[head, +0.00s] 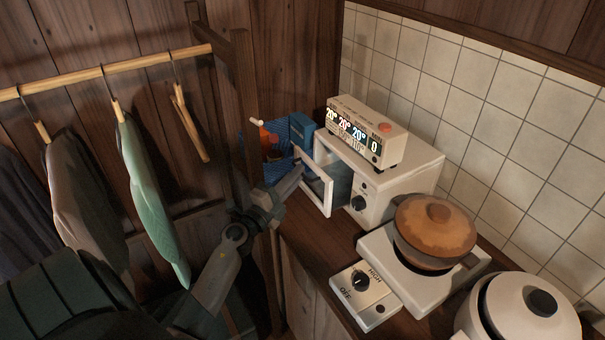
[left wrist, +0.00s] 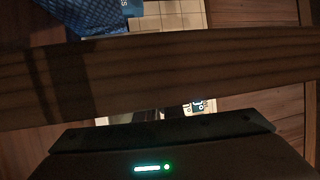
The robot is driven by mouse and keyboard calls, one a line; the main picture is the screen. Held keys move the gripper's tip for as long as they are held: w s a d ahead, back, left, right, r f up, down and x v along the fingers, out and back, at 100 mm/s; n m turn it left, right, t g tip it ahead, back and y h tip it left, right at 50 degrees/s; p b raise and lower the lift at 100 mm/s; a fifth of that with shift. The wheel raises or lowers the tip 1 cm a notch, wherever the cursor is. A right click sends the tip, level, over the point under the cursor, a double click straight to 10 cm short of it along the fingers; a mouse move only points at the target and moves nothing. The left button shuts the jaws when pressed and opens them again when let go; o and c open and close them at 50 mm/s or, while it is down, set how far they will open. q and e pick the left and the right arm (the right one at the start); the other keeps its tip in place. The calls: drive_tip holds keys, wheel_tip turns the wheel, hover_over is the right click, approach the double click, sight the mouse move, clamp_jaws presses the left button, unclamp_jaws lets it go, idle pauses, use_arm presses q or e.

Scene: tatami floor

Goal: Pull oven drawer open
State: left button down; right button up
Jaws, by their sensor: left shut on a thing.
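The white toaster oven (head: 391,185) stands on the wooden counter. Its glass-fronted door (head: 325,189) stands out from the body, with a dark gap behind it. My left gripper (head: 292,179) reaches in from the left to the outer side of the door. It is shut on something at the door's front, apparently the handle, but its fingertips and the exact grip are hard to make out. In the left wrist view a dark wooden beam (left wrist: 200,75) crosses the picture and hides most of the oven. My right gripper is not in view.
A clock-like display box (head: 367,131) sits on the oven. A hot plate (head: 365,300) with a brown pot (head: 435,230) and a white cooker (head: 520,310) stand to the right. A wooden clothes rack post (head: 240,120) stands close by my left arm; clothes hang at left.

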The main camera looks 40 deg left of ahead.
use_arm(q)
drive_tip(key=shift+s+a, duration=0.3)
drive_tip(key=shift+s, duration=0.5)
drive_tip(key=c, duration=1.9)
unclamp_jaws()
drive_tip(key=shift+s, duration=0.1)
